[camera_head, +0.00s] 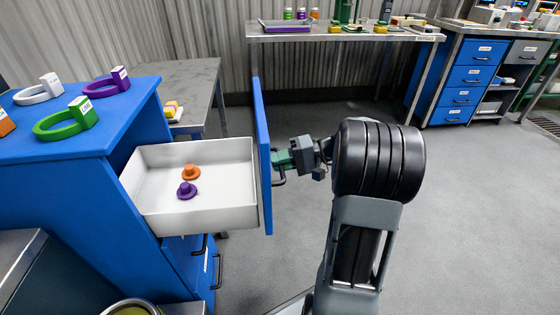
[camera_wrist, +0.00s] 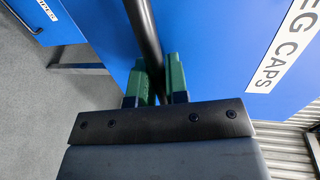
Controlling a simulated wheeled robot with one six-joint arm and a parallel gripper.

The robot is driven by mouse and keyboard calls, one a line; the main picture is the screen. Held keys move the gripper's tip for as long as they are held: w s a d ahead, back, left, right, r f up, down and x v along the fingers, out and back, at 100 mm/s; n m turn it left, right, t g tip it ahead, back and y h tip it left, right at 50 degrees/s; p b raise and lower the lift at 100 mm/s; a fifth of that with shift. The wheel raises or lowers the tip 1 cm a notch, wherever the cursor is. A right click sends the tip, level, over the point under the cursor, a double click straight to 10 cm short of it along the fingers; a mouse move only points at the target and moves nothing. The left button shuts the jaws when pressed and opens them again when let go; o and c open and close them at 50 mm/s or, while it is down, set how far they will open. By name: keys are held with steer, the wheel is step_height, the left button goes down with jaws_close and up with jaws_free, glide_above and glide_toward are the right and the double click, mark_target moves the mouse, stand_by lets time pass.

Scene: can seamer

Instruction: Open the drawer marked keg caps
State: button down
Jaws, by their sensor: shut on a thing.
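The keg caps drawer is pulled well out of the blue cabinet (camera_head: 95,155). Its white tray (camera_head: 215,214) holds an orange cap (camera_head: 191,172) and a purple cap (camera_head: 187,190). Its blue front (camera_head: 264,150) faces right, and the label "KEG CAPS" (camera_wrist: 280,50) shows partly in the wrist view. My gripper (camera_head: 283,163) is shut on the dark bar handle (camera_head: 281,180) of this drawer. In the wrist view, the green fingers (camera_wrist: 160,75) close around the black handle bar (camera_wrist: 144,30).
Green (camera_head: 67,123), purple (camera_head: 106,82) and white (camera_head: 39,89) rings with tags lie on the cabinet top. Lower drawers with handles (camera_head: 218,270) are below. A metal bench (camera_head: 345,36) stands behind. Grey floor right of my arm is clear.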

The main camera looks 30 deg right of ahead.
steer(key=shift+s, duration=0.1)
steer(key=c, duration=1.1)
jaws_free()
steer(key=shift+c, duration=0.2)
steer(key=p+v, duration=0.4)
steer(key=v, duration=0.9)
steer(key=shift+d, duration=0.4)
